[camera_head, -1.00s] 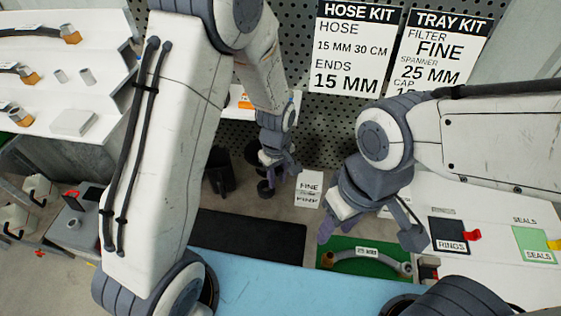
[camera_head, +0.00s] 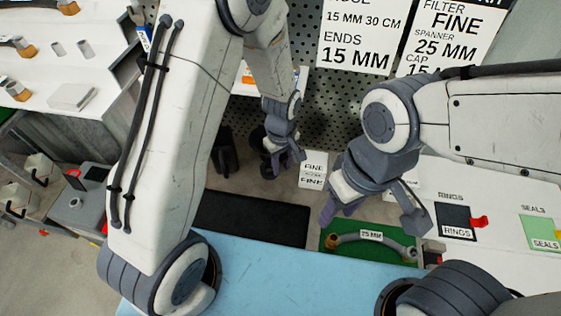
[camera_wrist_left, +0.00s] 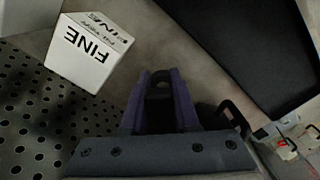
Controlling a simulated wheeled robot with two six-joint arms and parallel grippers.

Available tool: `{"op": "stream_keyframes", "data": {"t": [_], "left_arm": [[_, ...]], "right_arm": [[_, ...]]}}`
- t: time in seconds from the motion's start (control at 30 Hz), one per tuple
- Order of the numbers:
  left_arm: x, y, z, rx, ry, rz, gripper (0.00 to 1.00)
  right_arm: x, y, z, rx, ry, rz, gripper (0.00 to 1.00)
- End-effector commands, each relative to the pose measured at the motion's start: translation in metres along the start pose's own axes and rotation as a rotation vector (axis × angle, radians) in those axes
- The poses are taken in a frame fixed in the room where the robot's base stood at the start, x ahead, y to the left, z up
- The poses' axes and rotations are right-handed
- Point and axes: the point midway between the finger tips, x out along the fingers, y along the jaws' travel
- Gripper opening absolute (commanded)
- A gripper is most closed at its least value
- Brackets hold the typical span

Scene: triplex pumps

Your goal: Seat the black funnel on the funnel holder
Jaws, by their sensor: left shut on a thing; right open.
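My left gripper (camera_head: 291,155) hangs low in front of the perforated panel in the head view, beside a white box marked FINE. It is shut on a dark thing, which I take to be the black funnel; in the left wrist view the black funnel (camera_wrist_left: 159,88) shows as a dark curved shape between the purple fingers (camera_wrist_left: 160,112). Most of it is hidden by the gripper, and the dark shapes below blend together. I cannot make out the funnel holder for certain. My right gripper (camera_head: 338,212) is open and empty above the green mat's left side.
The FINE box (camera_head: 313,169) stands close right of my left gripper. A black jug (camera_head: 224,153) stands to its left; its handle shows in the left wrist view (camera_wrist_left: 236,116). A black mat (camera_head: 250,220) lies in front. A hose lies on the green mat (camera_head: 330,243).

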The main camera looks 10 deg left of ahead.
Motion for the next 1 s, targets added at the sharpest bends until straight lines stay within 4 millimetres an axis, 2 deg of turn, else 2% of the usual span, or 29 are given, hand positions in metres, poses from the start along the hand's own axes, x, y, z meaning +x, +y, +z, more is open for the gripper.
{"op": "stream_keyframes", "data": {"t": [0.03, 0.23, 1.0], "left_arm": [[0.009, 0.000, 0.000, 0.000, 0.000, 0.000, 0.00], [0.021, 0.000, 0.000, -0.001, 0.000, 0.000, 0.00], [0.022, 0.000, 0.000, -0.001, 0.000, 0.000, 0.00]], "right_arm": [[0.008, 0.001, 0.000, 0.000, 0.000, 0.000, 0.48], [0.016, 0.001, 0.001, -0.001, 0.000, 0.000, 0.48], [0.015, 0.001, 0.001, -0.001, 0.000, 0.000, 0.48]]}}
